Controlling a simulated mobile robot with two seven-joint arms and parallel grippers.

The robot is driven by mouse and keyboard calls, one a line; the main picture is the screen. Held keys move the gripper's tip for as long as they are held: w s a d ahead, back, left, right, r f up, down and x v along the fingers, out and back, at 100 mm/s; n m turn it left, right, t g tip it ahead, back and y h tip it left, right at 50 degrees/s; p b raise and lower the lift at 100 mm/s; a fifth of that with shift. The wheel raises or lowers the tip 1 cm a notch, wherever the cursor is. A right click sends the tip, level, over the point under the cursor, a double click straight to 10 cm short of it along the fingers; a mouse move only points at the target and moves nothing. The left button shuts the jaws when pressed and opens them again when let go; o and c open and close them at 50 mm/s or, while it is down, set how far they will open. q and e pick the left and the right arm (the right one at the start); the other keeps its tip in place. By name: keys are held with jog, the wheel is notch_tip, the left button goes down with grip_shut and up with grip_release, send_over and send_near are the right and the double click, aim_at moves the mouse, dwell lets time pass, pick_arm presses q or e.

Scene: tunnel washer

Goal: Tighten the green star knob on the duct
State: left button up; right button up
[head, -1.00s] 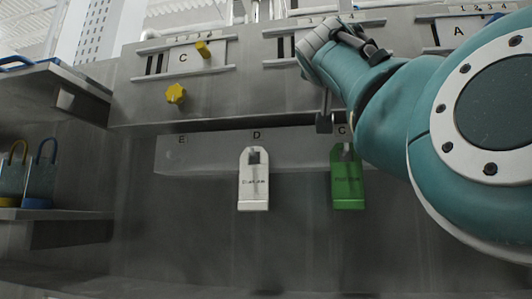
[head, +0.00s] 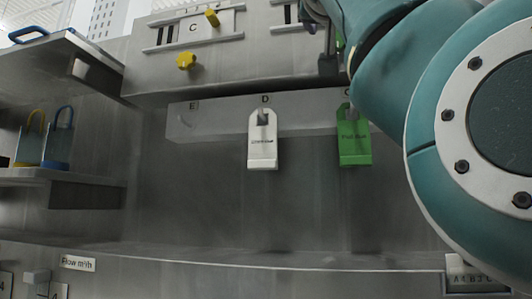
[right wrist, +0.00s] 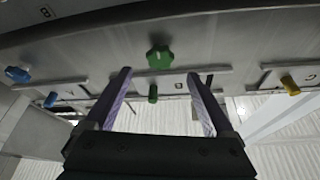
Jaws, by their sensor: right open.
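The green star knob (right wrist: 160,57) is in the right wrist view, on the grey metal duct face just ahead of my fingers. A small green peg (right wrist: 153,93) sits below it, beside a plate slot. My right gripper (right wrist: 160,76) is open and empty. Its two fingertips are spread left and right of the knob's position, and I cannot tell how far short of it they stop. In the head view my right arm hides that part of the duct, and the green star knob is not visible. My left gripper is in no view.
A yellow star knob (head: 186,61) and yellow peg (head: 212,17) are on the duct at left. A white tag (head: 263,150) and a green tag (head: 354,145) hang below. Padlocks (head: 58,140) stand on a left shelf. Blue (right wrist: 17,74) and yellow (right wrist: 290,85) knobs flank the green one.

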pick_arm(q)
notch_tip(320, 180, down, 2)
jog(key=shift+b, duration=0.55)
pick_arm(e)
jog(key=v, duration=0.2)
jog(key=shift+s+a, duration=0.1)
jog(key=shift+s, duration=0.25)
